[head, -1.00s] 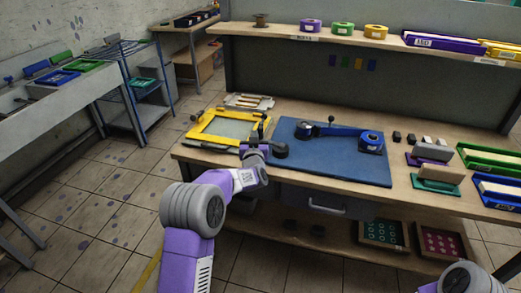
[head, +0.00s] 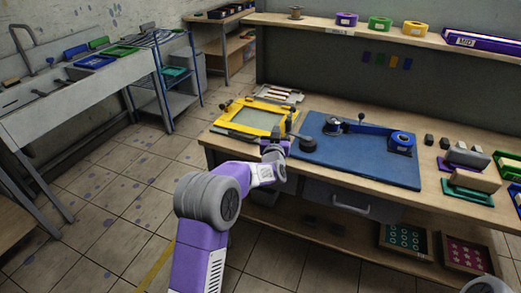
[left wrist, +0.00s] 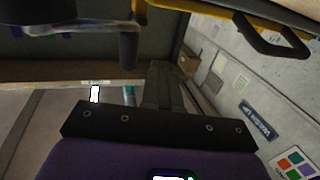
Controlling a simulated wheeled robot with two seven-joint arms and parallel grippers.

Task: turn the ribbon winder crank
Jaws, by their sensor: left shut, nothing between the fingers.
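The ribbon winder (head: 370,130) lies on the blue mat (head: 350,160), with a blue arm, a blue ring at its right end and a grey disc at its left. A small dark knob (head: 361,117), seemingly the crank handle, stands up from it. My left gripper (head: 291,126) is beyond my wrist at the mat's left edge, left of the winder and apart from the knob. Its fingers are small and dark there. In the left wrist view the dark fingers (left wrist: 162,88) are together and empty.
A yellow frame (head: 250,133) lies left of the gripper, close to it. A black round piece (head: 305,145) sits just right of the gripper on the mat's edge. Grey and green blocks (head: 468,190) stand at the right. The mat's front half is clear.

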